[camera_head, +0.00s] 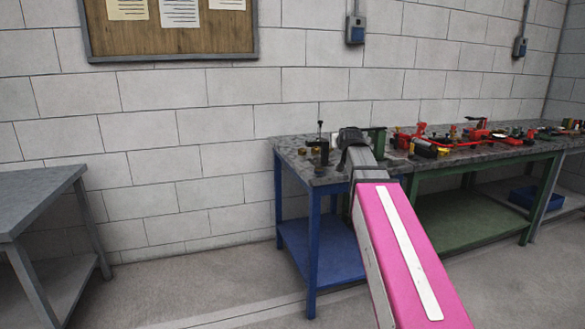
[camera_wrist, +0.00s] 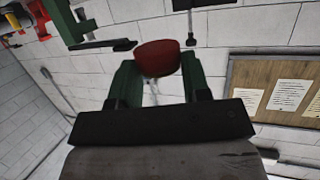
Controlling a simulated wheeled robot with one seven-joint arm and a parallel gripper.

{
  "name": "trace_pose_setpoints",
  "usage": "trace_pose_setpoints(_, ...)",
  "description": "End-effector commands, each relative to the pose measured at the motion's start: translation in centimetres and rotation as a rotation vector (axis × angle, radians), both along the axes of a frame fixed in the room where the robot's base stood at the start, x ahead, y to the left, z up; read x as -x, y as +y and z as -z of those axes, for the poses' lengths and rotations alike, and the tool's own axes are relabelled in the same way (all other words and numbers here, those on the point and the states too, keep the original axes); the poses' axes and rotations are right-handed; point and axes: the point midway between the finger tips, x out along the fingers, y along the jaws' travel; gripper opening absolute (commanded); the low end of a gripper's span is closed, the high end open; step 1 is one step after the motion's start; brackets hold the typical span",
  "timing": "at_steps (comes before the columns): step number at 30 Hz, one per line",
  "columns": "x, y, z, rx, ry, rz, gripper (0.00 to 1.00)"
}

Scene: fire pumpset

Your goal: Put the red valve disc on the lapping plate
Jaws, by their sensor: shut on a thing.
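The red valve disc (camera_wrist: 158,58) shows in the wrist view as a rounded dark red piece between the two green fingers of my gripper (camera_wrist: 158,75). My gripper is shut on it. In the head view my gripper (camera_head: 352,138) is over the near-left bench, mostly seen from behind, and the disc is hidden there. I cannot pick out the lapping plate with certainty in either view.
The speckled bench top (camera_head: 335,178) carries a dark upright tool (camera_head: 319,146) left of my gripper. Red and yellow parts crowd farther right. A bare grey table (camera_head: 35,200) stands left.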

Motion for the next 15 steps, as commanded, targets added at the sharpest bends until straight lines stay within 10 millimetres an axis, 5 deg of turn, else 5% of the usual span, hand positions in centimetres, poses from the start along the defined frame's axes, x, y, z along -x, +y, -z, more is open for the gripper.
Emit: trace_pose_setpoints(15,0.5,1.0,2.0,-0.004,0.001,-0.155,0.13)
